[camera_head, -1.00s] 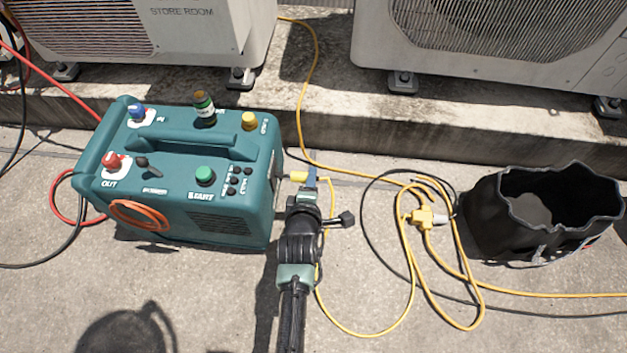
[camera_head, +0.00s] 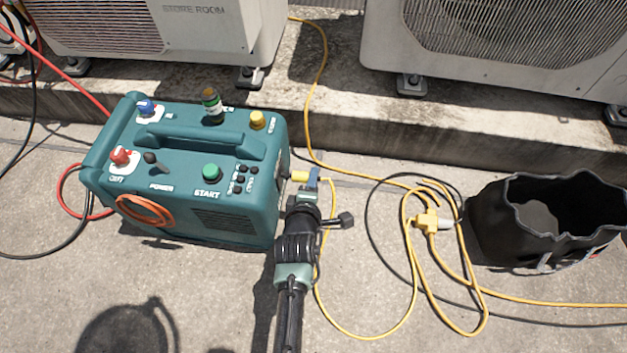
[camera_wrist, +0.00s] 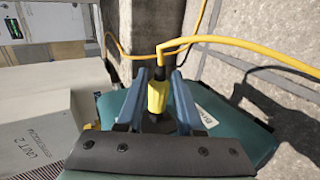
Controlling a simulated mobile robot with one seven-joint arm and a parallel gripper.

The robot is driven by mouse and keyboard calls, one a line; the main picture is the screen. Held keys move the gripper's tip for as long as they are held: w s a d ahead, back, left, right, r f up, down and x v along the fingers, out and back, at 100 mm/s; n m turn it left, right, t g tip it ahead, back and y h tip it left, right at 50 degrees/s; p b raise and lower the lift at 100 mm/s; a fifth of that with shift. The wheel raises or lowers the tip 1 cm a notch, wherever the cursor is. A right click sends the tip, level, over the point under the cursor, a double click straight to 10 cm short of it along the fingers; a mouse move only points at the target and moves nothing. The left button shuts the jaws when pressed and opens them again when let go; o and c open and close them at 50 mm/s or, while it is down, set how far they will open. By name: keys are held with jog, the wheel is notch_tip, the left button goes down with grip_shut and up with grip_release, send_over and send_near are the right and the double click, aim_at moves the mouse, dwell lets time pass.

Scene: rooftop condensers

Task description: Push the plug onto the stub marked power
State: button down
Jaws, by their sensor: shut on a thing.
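The yellow plug (camera_wrist: 157,96) is between the two blue fingers of my gripper (camera_wrist: 153,100), which is shut on it. A yellow cable leaves the plug's back end. In the head view, the plug (camera_head: 299,176) points left at the right side of the teal machine (camera_head: 235,222), held by my gripper (camera_head: 313,178). In the wrist view, a dark part lies between the plug's front and the teal machine wall. I cannot tell whether the plug sits on a stub. A white label (camera_wrist: 207,118), partly hidden, is on the wall beside it.
A black open bag (camera_head: 500,225) stands at the right. Looped yellow cable with a yellow connector (camera_head: 427,222) lies on the concrete between it and my arm. Condenser units (camera_head: 505,45) stand on a ledge behind. An orange coil (camera_head: 147,211) hangs on the machine's front.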

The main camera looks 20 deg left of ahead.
jog(key=shift+s+a, duration=0.15)
jog(key=shift+a, duration=0.45)
dwell(0.8)
jog(key=shift+c, duration=2.3)
grip_release()
jog(key=shift+d, duration=0.1)
jog(key=w+d+p, duration=0.1)
jog(key=w+d, duration=0.1)
jog(key=d, duration=0.5)
jog(key=shift+d, duration=0.1)
